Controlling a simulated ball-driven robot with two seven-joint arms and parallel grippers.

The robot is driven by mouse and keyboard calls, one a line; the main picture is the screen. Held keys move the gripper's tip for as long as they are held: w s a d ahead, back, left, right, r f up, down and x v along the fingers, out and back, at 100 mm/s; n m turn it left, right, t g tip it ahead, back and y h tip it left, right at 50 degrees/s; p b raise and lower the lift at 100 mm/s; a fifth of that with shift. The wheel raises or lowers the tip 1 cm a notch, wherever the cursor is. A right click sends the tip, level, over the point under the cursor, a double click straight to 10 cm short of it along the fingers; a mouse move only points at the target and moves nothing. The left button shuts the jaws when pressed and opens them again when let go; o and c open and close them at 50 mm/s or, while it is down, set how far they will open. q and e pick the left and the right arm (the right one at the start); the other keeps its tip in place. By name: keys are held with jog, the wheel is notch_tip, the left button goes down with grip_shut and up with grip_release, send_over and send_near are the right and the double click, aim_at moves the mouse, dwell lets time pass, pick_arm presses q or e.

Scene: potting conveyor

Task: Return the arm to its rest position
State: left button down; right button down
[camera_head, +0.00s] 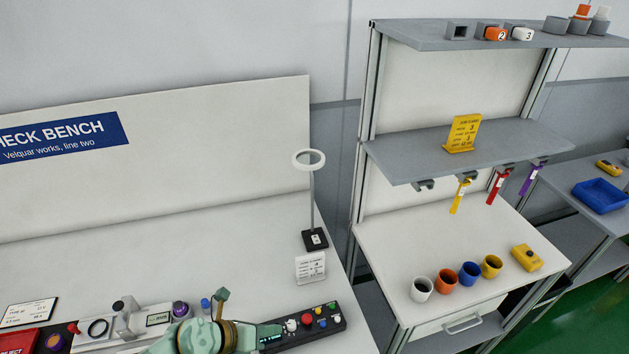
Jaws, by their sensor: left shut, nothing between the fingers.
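My left gripper (270,331), mint green, shows at the bottom of the head view. It is shut and empty, and its tip points right over the near end of a black control panel (325,321) with several coloured buttons. The gripper hides part of the panel. I cannot tell whether it touches the panel. The rest of my left arm is cut off by the bottom edge. My right gripper is not in view.
A measuring fixture (122,325) stands left of my gripper on the check bench (240,240). A ring-topped stand (309,159) and a white card (310,267) are behind the panel. The shelf unit right holds cups, including a white cup (422,288). The bench's middle is clear.

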pick_arm(q)
jog(key=w+d+r+n+t+h, duration=0.2)
jog(key=d+r+n+t, duration=0.2)
jog(key=r, duration=0.4)
jog(key=w+a+r+n+t+y, duration=0.1)
jog(key=a+r+n+t+y, duration=0.8)
jog(key=n, duration=0.6)
jog(key=s+a+f+n+g+y, duration=0.1)
jog(key=s+a+n+g+y, duration=0.6)
jog(key=s+a+n+g, duration=0.8)
jog(key=s+d+f+m+h+b, duration=0.1)
jog(key=s+d+f+b, duration=0.15)
jog(key=f, duration=0.95)
jog(key=s+d+f+h+b, duration=0.1)
jog(key=f+b, duration=0.3)
jog(key=f, duration=0.8)
jog(key=s+d+f+m+h+b, duration=0.1)
jog(key=s+d+f+b, duration=0.15)
jog(key=f, duration=0.95)
jog(key=s+f+n+g+h+b, duration=0.1)
jog(key=s+f+b, duration=0.3)
jog(key=s+f, duration=0.6)
jog(key=s+f+n+g+b, duration=0.1)
jog(key=s+f+b, duration=0.4)
jog(key=s+f, duration=0.4)
notch_tip(320, 180, down, 7)
jog(key=shift+s+a+r+n+h, duration=0.2)
jog(key=shift+s+n+h, duration=0.15)
jog(key=shift+n+h, duration=0.05)
